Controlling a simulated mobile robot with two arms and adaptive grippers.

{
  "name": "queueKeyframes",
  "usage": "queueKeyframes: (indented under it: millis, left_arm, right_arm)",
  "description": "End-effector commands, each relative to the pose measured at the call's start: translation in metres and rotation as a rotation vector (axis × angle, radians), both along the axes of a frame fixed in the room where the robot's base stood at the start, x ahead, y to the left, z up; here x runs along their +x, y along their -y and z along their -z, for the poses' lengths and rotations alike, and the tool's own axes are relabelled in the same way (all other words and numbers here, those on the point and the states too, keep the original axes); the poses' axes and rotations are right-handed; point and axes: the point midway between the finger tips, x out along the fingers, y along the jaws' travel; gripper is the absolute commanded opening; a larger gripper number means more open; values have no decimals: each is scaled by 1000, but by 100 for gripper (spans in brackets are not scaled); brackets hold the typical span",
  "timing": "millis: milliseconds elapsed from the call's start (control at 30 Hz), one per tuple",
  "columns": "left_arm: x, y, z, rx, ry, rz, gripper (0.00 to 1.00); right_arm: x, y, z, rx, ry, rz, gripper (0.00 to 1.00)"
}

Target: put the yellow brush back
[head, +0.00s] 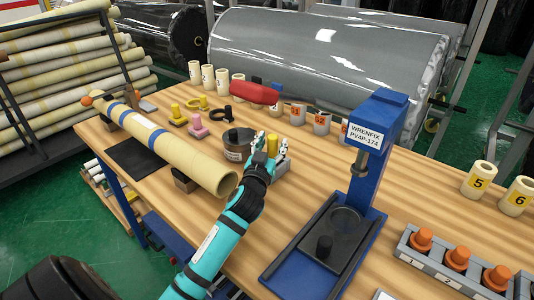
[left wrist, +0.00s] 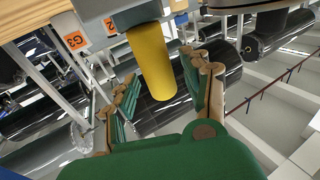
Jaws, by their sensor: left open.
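An upright yellow cylinder (head: 272,145), which looks like the yellow brush's handle, stands by a small grey block (head: 281,166) near the middle of the table. In the left wrist view the yellow handle (left wrist: 153,62) projects between my fingers, with its other end at a grey part (left wrist: 125,12); bristles are not visible. My left gripper (head: 271,152) is at the handle. Its fingers (left wrist: 160,95) are spread on both sides, with visible gaps to the handle. My right gripper is not in view.
A dark round tin (head: 237,146) stands close left of my gripper. A long cream roll (head: 170,150) lies on the left. A blue press (head: 368,150) stands to the right. A red object (head: 254,93) and numbered cups (head: 322,123) line the back.

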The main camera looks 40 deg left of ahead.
Motion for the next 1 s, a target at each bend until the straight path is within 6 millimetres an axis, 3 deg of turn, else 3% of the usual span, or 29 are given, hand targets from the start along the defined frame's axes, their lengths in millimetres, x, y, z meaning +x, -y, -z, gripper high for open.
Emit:
queueKeyframes:
  millis: [33, 400, 600, 1000]
  left_arm:
    - [0, 0, -13, 3, 3, 1, 49]
    - [-74, 25, 1, -3, 0, 0, 49]
    - [-103, 35, 2, -1, -1, -1, 49]
    - [-113, 38, 1, 1, 2, -1, 49]
  right_arm:
    - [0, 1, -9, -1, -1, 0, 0]
    - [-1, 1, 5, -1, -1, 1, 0]
    - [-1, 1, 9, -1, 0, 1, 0]
    - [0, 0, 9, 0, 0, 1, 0]
